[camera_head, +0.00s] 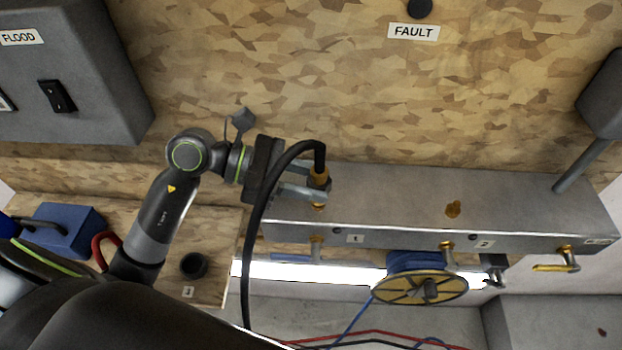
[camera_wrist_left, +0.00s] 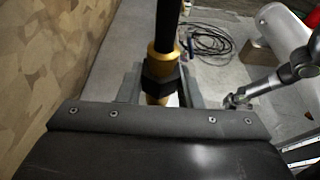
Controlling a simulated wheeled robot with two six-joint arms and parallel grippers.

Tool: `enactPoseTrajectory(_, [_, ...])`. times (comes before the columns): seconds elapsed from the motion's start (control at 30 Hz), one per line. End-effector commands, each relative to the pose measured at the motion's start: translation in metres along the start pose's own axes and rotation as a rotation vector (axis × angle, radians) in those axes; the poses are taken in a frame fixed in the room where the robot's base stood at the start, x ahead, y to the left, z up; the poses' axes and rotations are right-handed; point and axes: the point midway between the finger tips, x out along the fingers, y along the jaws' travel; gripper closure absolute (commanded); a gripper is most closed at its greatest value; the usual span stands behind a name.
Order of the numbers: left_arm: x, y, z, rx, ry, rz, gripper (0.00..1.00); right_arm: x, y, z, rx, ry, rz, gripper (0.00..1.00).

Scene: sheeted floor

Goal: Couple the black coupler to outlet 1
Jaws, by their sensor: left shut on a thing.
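My left gripper (camera_head: 303,190) is shut on the coupler (camera_head: 319,186), which has brass parts and a black hose (camera_head: 258,215) rising from its top. In the left wrist view the jaws clasp the coupler (camera_wrist_left: 160,75) around its black hex part, below a brass collar. The coupler is roughly upright over the left end of the metal manifold (camera_head: 390,200), near label 1 (camera_head: 355,239). Outlet 1 is hidden below the coupler and fingers; I cannot tell whether they touch. My right gripper (camera_wrist_left: 238,100) shows small in the left wrist view; its jaws are unclear.
A brass fitting (camera_head: 453,209) stands on the manifold near label 2 (camera_head: 484,244). Brass taps (camera_head: 447,250) line the front. A blue hose reel (camera_head: 420,287) is below. A grey switch box (camera_head: 70,75) hangs at upper left. Coiled hose (camera_wrist_left: 205,42) lies on the floor.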

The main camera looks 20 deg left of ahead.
Motion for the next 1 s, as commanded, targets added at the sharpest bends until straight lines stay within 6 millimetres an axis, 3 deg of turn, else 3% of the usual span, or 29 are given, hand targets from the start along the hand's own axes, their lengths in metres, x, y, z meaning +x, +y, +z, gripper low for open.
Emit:
enactPoseTrajectory(0.37, [0.0016, 0.0000, -0.0044, 0.001, -0.001, 0.000, 0.92, 0.0054, -0.0005, 0.0006, 0.000, 0.000, 0.000, 0.64])
enactPoseTrajectory(0.4, [0.0016, 0.0000, -0.0044, 0.001, -0.001, 0.000, 0.64, 0.0054, -0.0004, 0.0006, 0.000, 0.000, 0.000, 0.64])
enactPoseTrajectory(0.57, [0.0016, 0.0000, -0.0045, 0.001, -0.001, 0.000, 0.43, 0.0054, -0.0005, 0.0006, 0.000, 0.000, 0.000, 0.64])
enactPoseTrajectory(1.0, [-0.0037, 0.0003, -0.0063, 0.002, 0.004, 0.001, 0.42, 0.0071, -0.0007, 0.0007, 0.000, 0.000, 0.000, 0.64])
